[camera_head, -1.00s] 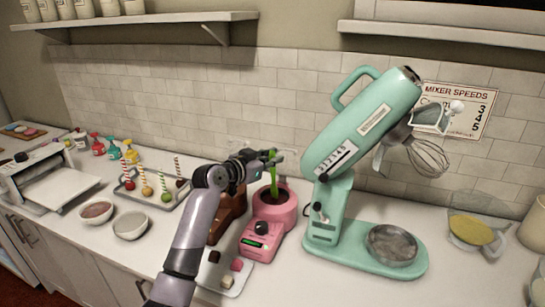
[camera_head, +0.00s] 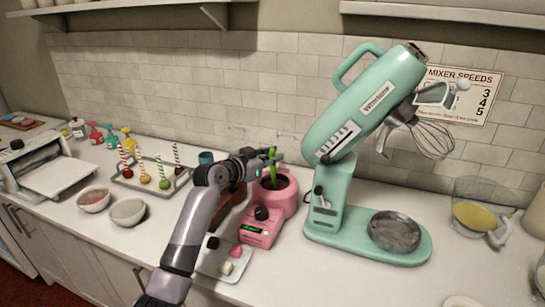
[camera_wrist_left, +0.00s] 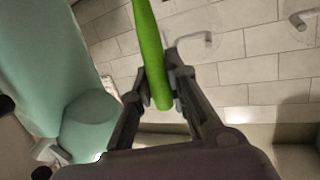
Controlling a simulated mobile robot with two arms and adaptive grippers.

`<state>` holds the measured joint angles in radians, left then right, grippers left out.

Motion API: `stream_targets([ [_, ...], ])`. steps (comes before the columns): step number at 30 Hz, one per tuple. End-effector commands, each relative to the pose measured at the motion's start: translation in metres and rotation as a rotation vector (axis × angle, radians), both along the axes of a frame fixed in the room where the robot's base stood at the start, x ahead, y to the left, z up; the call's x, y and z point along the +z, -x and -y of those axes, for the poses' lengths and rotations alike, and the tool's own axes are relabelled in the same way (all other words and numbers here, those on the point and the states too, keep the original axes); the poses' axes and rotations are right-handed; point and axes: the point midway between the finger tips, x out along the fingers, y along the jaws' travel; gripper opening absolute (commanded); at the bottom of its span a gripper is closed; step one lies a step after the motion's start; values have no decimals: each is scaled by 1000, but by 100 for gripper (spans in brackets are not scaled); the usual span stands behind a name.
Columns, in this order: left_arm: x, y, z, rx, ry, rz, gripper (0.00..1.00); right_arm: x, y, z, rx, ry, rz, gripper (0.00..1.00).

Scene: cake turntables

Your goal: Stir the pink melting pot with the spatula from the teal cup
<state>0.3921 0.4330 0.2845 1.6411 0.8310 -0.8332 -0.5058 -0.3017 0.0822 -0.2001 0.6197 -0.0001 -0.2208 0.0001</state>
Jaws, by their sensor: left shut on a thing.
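The pink melting pot (camera_head: 280,204) stands on the counter left of the mixer, with dark contents in its bowl. My left gripper (camera_head: 270,158) is above the pot, shut on the green spatula (camera_head: 272,173). The spatula is nearly upright and its lower end goes down into the pot's bowl, where its tip is hidden. In the left wrist view the fingers (camera_wrist_left: 160,84) close around the green handle (camera_wrist_left: 150,42). The teal cup (camera_head: 206,157) stands behind my left arm, partly hidden, with no spatula seen in it. My right gripper is not in view.
A teal stand mixer (camera_head: 323,205) with a metal bowl (camera_head: 394,232) is close on the pot's right. A tray (camera_head: 126,180) of cake pops and two bowls stand left. A small board (camera_head: 212,267) with cubes lies in front. A shelf (camera_head: 150,20) hangs above.

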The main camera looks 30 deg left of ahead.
Motion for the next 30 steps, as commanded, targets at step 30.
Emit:
stream_targets([
  [30, -13, 4, -17, 2, -2, -1, 0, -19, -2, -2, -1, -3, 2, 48],
])
